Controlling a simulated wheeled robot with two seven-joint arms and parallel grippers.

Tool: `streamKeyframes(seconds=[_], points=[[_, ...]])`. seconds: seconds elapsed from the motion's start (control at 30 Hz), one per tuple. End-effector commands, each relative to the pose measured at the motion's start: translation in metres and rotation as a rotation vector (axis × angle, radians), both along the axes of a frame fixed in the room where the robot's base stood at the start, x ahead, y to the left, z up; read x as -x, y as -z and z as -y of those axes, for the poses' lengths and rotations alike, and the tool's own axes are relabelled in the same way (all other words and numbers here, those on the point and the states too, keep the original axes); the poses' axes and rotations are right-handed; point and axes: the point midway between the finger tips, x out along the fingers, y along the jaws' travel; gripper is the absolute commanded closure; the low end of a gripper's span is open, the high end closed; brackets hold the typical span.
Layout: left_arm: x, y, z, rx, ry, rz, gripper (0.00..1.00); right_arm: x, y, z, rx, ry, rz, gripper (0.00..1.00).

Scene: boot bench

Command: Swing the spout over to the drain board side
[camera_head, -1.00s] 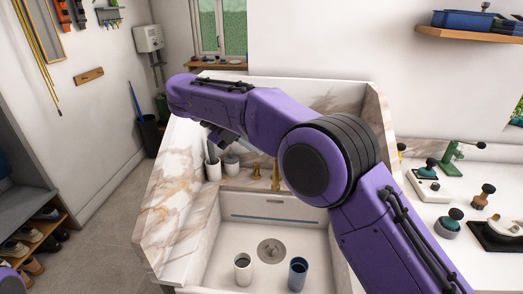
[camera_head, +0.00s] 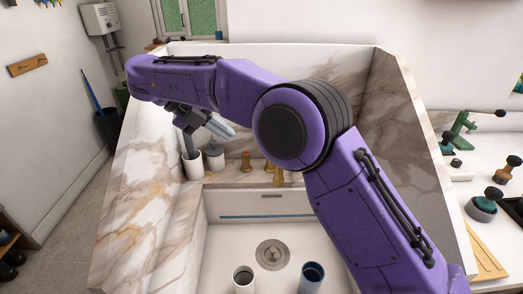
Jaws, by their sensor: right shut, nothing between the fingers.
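The brass tap stands on the ledge behind the sink. Its spout (camera_head: 279,176) points down toward the front over the back of the basin, partly hidden behind my right arm. A brass handle (camera_head: 246,162) shows to its left. My right gripper (camera_head: 230,132) is above and behind the tap, to the left of the spout and apart from it. Its fingers are shut with nothing between them and point to the right. My left gripper is out of view. I cannot tell for certain which surface is the drain board.
The sink basin has a drain (camera_head: 272,254), a white cup (camera_head: 244,277) and a blue cup (camera_head: 312,275). Two containers, a white one (camera_head: 193,165) and a grey one (camera_head: 215,157), stand left of the tap. Marble walls enclose the sink. A slatted wooden board (camera_head: 486,250) lies at right.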

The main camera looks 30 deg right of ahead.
Motion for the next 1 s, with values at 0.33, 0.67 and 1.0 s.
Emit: streamKeyframes(seconds=[0.33,0.67,1.0], points=[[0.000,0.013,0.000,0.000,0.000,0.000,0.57,0.018,0.053,0.047,-0.004,-0.004,-0.004,1.00],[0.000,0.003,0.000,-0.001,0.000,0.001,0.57,0.033,0.064,0.088,-0.002,-0.005,0.000,1.00],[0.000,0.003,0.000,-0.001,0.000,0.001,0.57,0.034,0.066,0.092,-0.001,-0.006,0.001,1.00]])
